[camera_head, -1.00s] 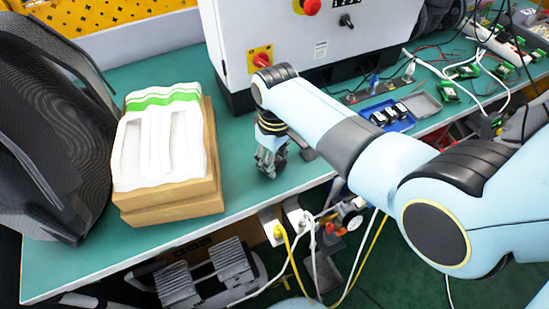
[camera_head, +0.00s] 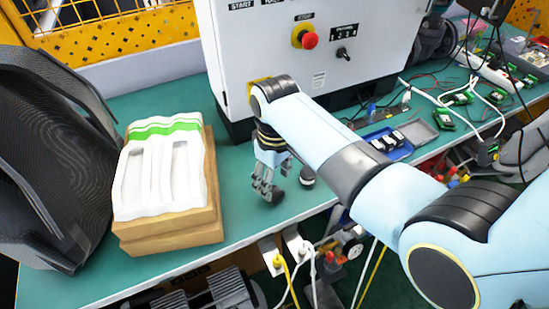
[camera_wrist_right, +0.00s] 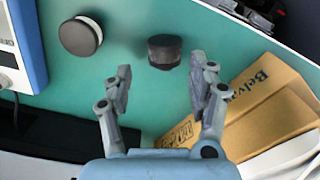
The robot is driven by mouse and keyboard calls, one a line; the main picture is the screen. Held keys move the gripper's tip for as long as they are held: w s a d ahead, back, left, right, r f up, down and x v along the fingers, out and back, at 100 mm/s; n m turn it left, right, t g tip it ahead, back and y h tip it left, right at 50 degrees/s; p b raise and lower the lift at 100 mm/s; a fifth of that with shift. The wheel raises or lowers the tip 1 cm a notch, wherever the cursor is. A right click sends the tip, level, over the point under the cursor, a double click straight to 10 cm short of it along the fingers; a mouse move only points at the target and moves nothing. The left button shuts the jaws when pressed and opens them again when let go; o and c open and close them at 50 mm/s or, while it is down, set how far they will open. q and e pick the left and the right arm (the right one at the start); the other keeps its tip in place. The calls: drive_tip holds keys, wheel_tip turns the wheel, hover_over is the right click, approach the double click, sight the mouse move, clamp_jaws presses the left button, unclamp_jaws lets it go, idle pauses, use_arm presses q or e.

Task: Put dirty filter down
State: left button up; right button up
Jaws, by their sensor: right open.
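My right gripper (camera_head: 268,186) points down over the green table, between the foam block and the control cabinet. In the right wrist view its two fingers (camera_wrist_right: 160,76) are spread apart with nothing between their pads. A dark, short cylinder, which looks like the dirty filter (camera_wrist_right: 164,51), stands on the table just beyond the fingertips, in line with the gap. In the head view this filter (camera_head: 277,196) is partly hidden by the fingers. A second black round piece with a pale rim (camera_wrist_right: 80,36) stands apart from it; it also shows in the head view (camera_head: 307,176). My left gripper is out of view.
A cardboard box (camera_head: 170,236) bearing white foam with a green stripe (camera_head: 160,165) stands left of the gripper. The white cabinet (camera_head: 300,60) stands behind. A blue tray (camera_head: 388,143) lies to the right. The table's front edge is close.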

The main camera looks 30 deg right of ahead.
sight(275, 186)
wheel_tip(275, 186, up, 8)
drive_tip(key=shift+d, duration=0.1)
idle(0.5)
